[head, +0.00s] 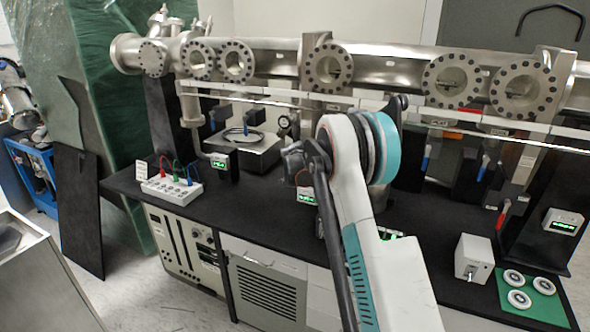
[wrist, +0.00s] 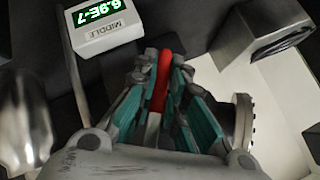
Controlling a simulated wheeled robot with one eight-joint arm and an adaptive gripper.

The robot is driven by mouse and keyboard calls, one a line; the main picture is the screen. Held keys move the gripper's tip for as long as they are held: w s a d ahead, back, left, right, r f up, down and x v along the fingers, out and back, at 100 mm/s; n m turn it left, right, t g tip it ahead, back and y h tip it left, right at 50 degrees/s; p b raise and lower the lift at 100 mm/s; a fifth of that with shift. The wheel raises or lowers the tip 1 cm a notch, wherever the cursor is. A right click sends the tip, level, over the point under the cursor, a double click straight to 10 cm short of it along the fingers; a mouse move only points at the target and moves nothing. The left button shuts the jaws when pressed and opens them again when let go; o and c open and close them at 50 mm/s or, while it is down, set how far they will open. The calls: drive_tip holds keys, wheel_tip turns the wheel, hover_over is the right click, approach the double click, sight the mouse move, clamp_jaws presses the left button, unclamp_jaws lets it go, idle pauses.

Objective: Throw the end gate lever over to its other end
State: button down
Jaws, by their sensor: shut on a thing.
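My gripper (wrist: 163,60) shows in the wrist view, with its teal-padded fingers closed around a red lever handle (wrist: 160,88). The handle points away from me between the fingers, and its lower part runs down between the pads. In the head view my arm hides the gripper and this handle. Another red-handled lever (head: 504,213) hangs at the right pillar in the head view, apart from my arm. No label shows on either lever, so I cannot tell from labels which gate each belongs to.
A gauge box marked MIDDLE (wrist: 100,22) reads 6.9E-7 close to the gripper's left. A flanged metal part (wrist: 243,122) is close at its right. The steel beam pipe (head: 270,62) runs above the black bench (head: 265,205). A grey box (head: 474,258) stands at right.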

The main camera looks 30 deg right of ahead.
drive_tip(key=shift+s+d+f+n+g+h, duration=0.2)
drive_tip(key=shift+s+d+n+g+h, duration=0.3)
drive_tip(key=shift+g, duration=0.35)
drive_tip(key=shift+s+d+f+n+g+h, duration=0.2)
drive_tip(key=shift+s+d+n+g+h, duration=0.1)
drive_tip(key=shift+s+n+g+h, duration=0.35)
drive_tip(key=shift+s+d+f+n+g+h, duration=0.2)
drive_tip(key=shift+s+d+n+g+h, duration=0.2)
drive_tip(key=shift+g+h, duration=0.45)
drive_tip(key=shift+s, duration=0.1)
drive_tip(key=shift+d, duration=0.1)
drive_tip(key=c, duration=1.6)
unclamp_jaws()
drive_tip(key=shift+s+d, duration=0.1)
drive_tip(key=shift+s, duration=0.05)
drive_tip(key=shift+c, duration=0.2)
drive_tip(key=shift+r, duration=0.15)
